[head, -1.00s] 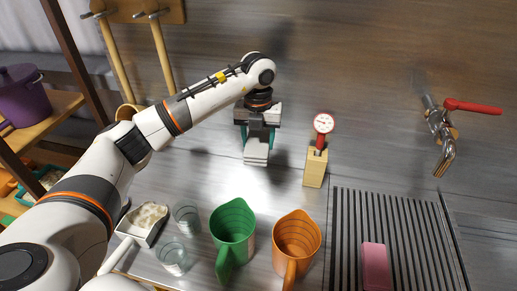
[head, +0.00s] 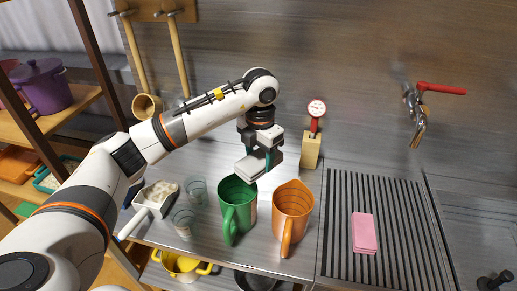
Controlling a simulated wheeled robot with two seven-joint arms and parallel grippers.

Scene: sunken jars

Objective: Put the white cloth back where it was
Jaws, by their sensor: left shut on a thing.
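My left gripper (head: 262,158) hangs above the counter, just behind and above the green jug (head: 238,204). It is shut on a small, pale, folded-looking thing, which I take to be the white cloth (head: 246,170). The cloth hangs at the fingers, close to the jug's rim in the picture. I cannot tell whether it touches the jug. The gripper hides part of the cloth. My right gripper is not in view.
An orange jug (head: 293,212) stands right of the green one. Two glasses (head: 184,222) and a white scoop (head: 155,198) are at left. A gauge on a wooden block (head: 311,150) stands behind. A pink sponge (head: 364,233) lies on the ribbed drainer (head: 400,220).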

